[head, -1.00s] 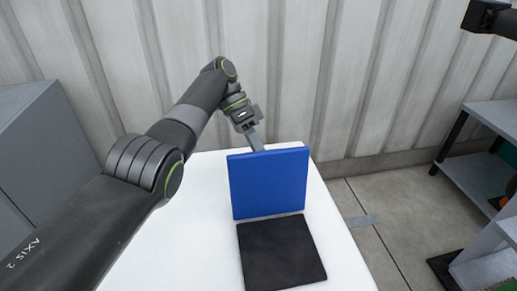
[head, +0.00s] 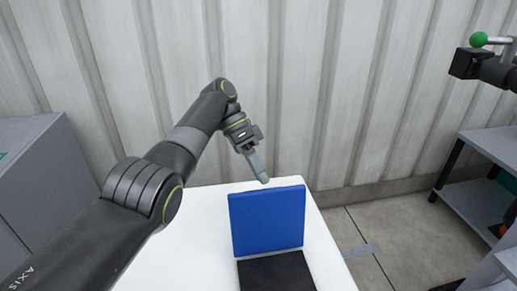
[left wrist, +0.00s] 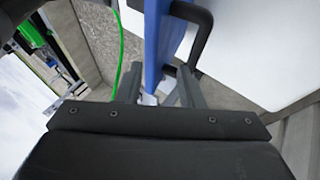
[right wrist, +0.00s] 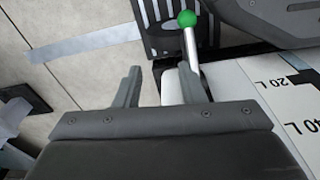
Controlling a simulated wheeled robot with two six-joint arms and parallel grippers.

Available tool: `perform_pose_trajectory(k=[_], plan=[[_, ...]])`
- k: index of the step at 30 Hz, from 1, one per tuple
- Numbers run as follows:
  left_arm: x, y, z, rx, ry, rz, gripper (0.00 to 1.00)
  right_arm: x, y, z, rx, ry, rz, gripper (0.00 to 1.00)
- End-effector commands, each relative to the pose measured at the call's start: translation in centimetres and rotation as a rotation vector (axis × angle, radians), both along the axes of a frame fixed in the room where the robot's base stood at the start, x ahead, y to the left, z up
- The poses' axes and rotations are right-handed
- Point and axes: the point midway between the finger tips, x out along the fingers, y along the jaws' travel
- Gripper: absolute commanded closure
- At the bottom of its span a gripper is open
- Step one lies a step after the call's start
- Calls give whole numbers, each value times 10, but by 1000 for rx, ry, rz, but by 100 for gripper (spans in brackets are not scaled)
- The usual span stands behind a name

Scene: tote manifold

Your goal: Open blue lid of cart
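The blue lid (head: 267,221) stands upright in the head view, above a black area (head: 277,272) on the white surface. My left gripper (head: 264,180) is just above the lid's top edge, and its fingertip seems apart from it. The left wrist view shows the lid edge-on (left wrist: 163,40) with a black handle (left wrist: 203,35) on its side. There the left gripper (left wrist: 160,85) has its fingers spread, with nothing held between them. My right gripper (right wrist: 160,85) is open, beside a pale lever with a green ball (right wrist: 187,19). I cannot tell whether they touch.
The white surface (head: 180,235) around the lid is largely bare. A corrugated wall (head: 330,90) stands behind. A grey shelf (head: 490,150) is at the right and a grey box (head: 40,175) at the left. A white litre scale (right wrist: 285,85) lies near the right gripper.

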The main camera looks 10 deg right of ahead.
Motion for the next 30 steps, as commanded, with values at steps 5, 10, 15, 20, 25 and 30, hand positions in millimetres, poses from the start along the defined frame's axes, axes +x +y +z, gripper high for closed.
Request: perform_pose_trajectory(k=[5,10,15,20,25,30], plan=[[0,0,9,0,0,0,66,-8,-5,-17,-14,4,8,64],[0,0,16,0,1,0,66,-16,-10,-33,-29,3,17,64],[0,0,23,1,1,-1,66,-27,-15,-47,-42,3,26,64],[0,0,30,1,1,-1,66,-38,-19,-58,-52,2,36,64],[-1,0,37,1,1,-1,66,-51,-24,-69,-63,2,48,64],[-1,0,42,0,2,-1,66,-63,-28,-76,-71,2,58,64]])
